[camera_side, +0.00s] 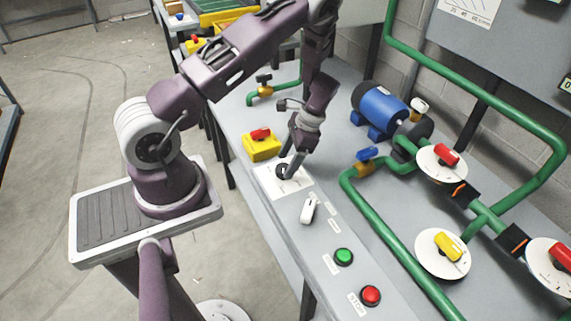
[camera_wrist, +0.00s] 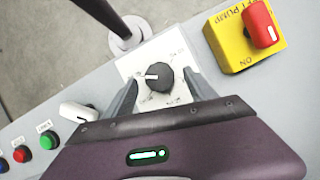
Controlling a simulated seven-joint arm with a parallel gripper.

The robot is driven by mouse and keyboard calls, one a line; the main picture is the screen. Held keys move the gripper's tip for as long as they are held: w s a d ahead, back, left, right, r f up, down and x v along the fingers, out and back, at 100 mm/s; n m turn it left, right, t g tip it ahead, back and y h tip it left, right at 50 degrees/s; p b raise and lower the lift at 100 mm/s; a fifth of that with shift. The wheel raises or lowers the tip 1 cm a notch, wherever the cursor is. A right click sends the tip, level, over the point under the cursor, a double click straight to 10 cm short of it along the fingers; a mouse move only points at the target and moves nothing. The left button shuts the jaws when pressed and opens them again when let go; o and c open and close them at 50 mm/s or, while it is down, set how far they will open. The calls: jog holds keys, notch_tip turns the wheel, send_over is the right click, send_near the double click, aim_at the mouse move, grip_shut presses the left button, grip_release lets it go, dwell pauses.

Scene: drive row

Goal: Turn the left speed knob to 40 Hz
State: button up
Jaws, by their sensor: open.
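The speed knob is black and round (camera_wrist: 159,76), on a white square dial plate (camera_wrist: 133,62). Its white pointer line points left in the wrist view. The scale figures are too small to read, so I cannot tell its value. My gripper (camera_wrist: 162,84) has its two fingers apart, one on each side of the knob. I cannot tell whether either finger touches it. In the side view my gripper (camera_side: 290,168) is down at the dial plate (camera_side: 297,187) and partly hides the knob (camera_side: 280,171).
A white lever switch (camera_side: 308,210), a green button (camera_side: 344,257) and a red button (camera_side: 371,295) follow along the panel. A yellow box with a red knob (camera_side: 261,145) sits close beside the dial. Green pipes (camera_side: 385,235) and a blue motor (camera_side: 380,105) stand to the right.

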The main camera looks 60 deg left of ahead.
jog(key=shift+x, duration=0.85)
jog(key=c, duration=1.4)
jog(key=shift+n, duration=0.3)
jog(key=n+h, duration=0.2)
jog(key=n, duration=0.3)
jog(key=shift+a, duration=0.15)
jog(key=n+h, duration=0.1)
jog(key=n, duration=0.2)
jog(key=n+t+h, duration=0.1)
jog(key=n, duration=0.2)
jog(key=shift+a, duration=0.1)
jog(key=o, duration=1.4)
